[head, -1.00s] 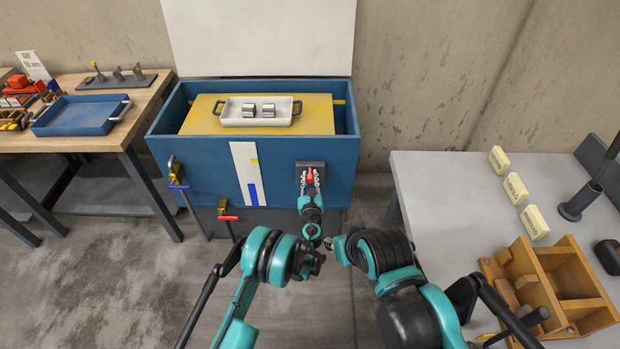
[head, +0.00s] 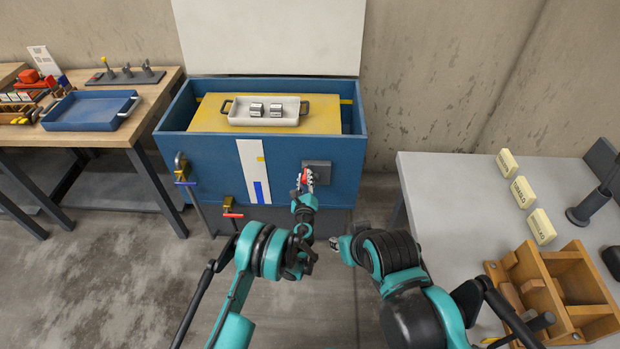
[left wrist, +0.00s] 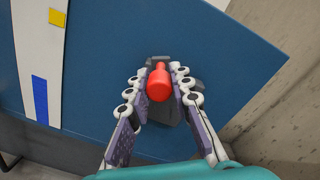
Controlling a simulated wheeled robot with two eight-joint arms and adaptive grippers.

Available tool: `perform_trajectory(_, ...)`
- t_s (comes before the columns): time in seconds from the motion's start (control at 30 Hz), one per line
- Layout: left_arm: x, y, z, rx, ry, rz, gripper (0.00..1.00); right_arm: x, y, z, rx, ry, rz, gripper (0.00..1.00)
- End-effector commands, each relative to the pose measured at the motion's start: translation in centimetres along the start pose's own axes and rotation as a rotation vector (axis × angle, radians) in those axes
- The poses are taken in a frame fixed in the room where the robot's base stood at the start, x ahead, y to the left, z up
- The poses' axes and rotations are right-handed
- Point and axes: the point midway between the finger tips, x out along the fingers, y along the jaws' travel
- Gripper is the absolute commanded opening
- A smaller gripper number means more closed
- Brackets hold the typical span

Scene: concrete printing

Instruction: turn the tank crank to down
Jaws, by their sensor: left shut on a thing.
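The blue tank (head: 225,152) stands against the wall ahead. Its crank has a red handle (head: 306,177) in front of a dark grey plate (head: 323,166) at the right of the tank's front. In the left wrist view the red handle (left wrist: 159,84) lies between both fingers, with dark grey parts of the mount behind it. My left gripper (head: 304,183) is shut on the handle; its fingers (left wrist: 161,92) flank it. The handle is now left of the plate's middle. My right arm's end (head: 338,243) is low in the middle, and its fingers cannot be made out.
A white tray (head: 239,118) with metal pieces rests on the yellow board (head: 209,120) in the tank. Two clamps (head: 181,171) (head: 229,207) are at the front left. A wooden bench (head: 148,108) is left; a grey table (head: 440,193) with a wooden caddy (head: 518,275) is right.

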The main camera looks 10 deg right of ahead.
Motion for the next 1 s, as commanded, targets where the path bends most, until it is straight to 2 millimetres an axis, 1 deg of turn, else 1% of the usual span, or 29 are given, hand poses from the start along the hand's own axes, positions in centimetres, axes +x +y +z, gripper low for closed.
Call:
perform_trajectory(0.03, 0.1, 0.6, 0.2, -0.025, -0.003, 0.006, 0.0, 0.0, 0.0, 0.0, 0.0, 0.0, 0.0, 0.31)
perform_trajectory(0.3, 0.1, 1.4, 0.3, -0.116, -0.002, 0.007, 0.0, 0.0, 0.0, 0.0, 0.0, 0.0, 0.0, 0.31)
perform_trajectory(0.8, 0.1, 1.6, 0.3, -0.135, -0.001, 0.007, 0.0, 0.0, 0.0, 0.0, 0.0, 0.0, 0.0, 0.31)
perform_trajectory(0.83, 0.1, 1.6, 0.3, -0.135, -0.001, 0.007, 0.26, 0.0, 0.0, 0.0, 0.0, 0.0, 0.0, 0.31)
perform_trajectory(0.9, 0.1, 1.5, 0.3, -0.135, -0.001, 0.007, 0.42, 0.0, 0.0, 0.0, 0.0, 0.0, 0.0, 0.31)
perform_trajectory(1.0, 0.1, 1.4, 0.2, -0.135, 0.001, 0.005, 0.42, 0.0, 0.0, 0.0, 0.0, 0.0, 0.0, 0.31)
